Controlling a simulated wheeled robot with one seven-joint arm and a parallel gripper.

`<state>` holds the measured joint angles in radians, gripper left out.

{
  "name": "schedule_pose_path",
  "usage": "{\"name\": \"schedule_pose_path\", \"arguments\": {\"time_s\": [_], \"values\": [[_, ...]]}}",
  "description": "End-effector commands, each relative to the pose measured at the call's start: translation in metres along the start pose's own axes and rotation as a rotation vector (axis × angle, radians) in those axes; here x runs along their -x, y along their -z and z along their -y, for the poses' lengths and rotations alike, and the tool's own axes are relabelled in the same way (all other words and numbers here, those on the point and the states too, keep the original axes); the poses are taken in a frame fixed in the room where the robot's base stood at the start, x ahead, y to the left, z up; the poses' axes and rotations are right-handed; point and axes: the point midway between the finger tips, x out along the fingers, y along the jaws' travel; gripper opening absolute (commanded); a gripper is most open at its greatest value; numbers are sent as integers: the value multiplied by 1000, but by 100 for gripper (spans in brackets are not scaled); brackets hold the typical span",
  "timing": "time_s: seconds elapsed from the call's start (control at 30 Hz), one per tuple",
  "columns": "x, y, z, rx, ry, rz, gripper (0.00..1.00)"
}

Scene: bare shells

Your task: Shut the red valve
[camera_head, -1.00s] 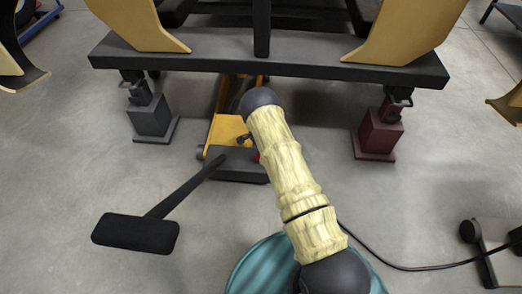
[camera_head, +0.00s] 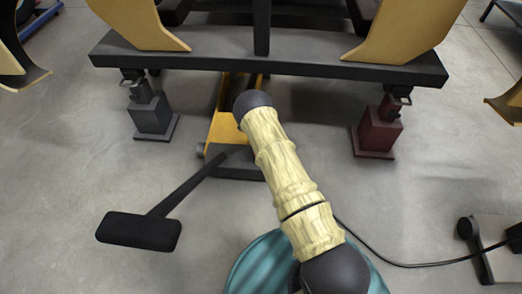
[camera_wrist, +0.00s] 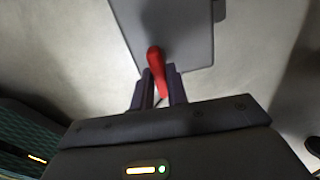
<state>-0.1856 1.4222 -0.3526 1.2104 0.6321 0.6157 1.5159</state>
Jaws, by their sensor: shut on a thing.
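The red valve (camera_wrist: 155,62) shows in the wrist view as a red lever over a grey plate (camera_wrist: 172,30). My gripper (camera_wrist: 161,82) has its two dark fingers on either side of the lever and is shut on it. In the head view my arm covers the gripper and the valve. That view shows the yellow and dark jack body (camera_head: 226,125), with a long dark handle ending in a wide pad (camera_head: 140,231) at the lower left.
A dark beam (camera_head: 300,62) with tan curved supports crosses above the jack. A grey stand (camera_head: 152,116) is at left and a dark red stand (camera_head: 378,132) at right. A black cable (camera_head: 400,264) runs over the floor at lower right. Concrete floor is open at left.

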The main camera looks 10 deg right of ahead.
Motion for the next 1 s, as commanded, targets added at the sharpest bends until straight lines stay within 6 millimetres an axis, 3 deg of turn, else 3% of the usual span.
{"name": "schedule_pose_path", "arguments": {"time_s": [0.43, 0.47, 0.53, 0.57, 0.87, 1.0], "values": [[0, 0, 0, -17, 0, 2, 0], [0, 0, 0, -16, 0, 2, 21], [0, 0, 0, -16, 0, 2, 35], [0, 0, 0, -16, 0, 1, 36], [2, 0, 0, -14, 0, 1, 36], [14, 0, 0, -14, 1, 1, 36]]}}
